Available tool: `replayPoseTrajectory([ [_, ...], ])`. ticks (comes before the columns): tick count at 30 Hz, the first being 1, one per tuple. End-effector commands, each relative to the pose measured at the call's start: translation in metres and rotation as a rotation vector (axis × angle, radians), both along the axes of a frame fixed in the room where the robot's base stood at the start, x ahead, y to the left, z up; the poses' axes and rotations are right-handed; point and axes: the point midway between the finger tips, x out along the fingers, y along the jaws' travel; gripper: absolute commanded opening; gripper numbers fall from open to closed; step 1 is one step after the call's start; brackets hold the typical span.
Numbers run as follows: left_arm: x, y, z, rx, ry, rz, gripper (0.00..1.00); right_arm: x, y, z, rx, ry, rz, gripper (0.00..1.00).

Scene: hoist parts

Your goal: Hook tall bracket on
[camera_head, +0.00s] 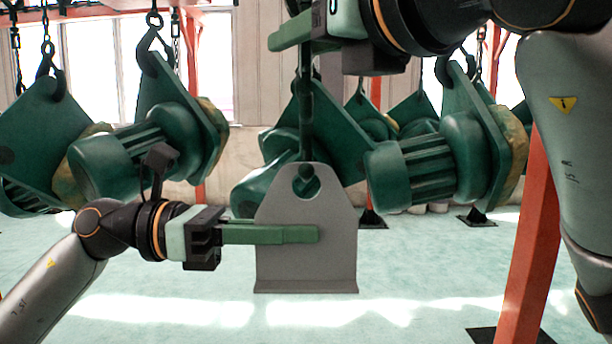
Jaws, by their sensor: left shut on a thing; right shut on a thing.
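The tall bracket (306,262) is a grey plate with a hole near its narrowed top and a flange along its bottom edge. It hangs upright in the middle of the head view. My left gripper (300,234) is shut on the bracket, its green fingers lying across the plate from the left. My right gripper (292,32) is at the top centre, above the bracket, shut on a dark hanging hook (306,105). The hook's shank runs down to the bracket's top by the hole. I cannot tell whether the hook's tip passes through the hole.
Green motor-like parts on plates hang from chain hooks at the left (125,160) and right (425,170), close on both sides. More green parts hang behind the bracket. An orange post (527,240) stands at the right. The pale green floor (400,270) below is mostly clear.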

Motion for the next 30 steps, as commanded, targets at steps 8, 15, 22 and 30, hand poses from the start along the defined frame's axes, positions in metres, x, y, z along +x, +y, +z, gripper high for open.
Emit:
replayPoseTrajectory([
  [8,0.0,0.0,0.002,-0.005,-0.002,0.0,0.3,0.0,0.0,0.0,0.001,0.0,0.0,0.2],
  [15,0.0,0.0,0.001,-0.002,-0.001,0.0,0.42,0.0,0.0,0.001,0.001,0.0,0.0,0.2],
  [22,0.001,0.006,-0.002,0.003,0.002,0.002,0.42,0.0,0.0,0.0,0.002,-0.001,0.0,0.2],
  [30,0.001,0.046,-0.001,-0.001,0.002,0.004,0.42,0.0,0.0,0.001,0.002,-0.001,0.0,0.2],
])
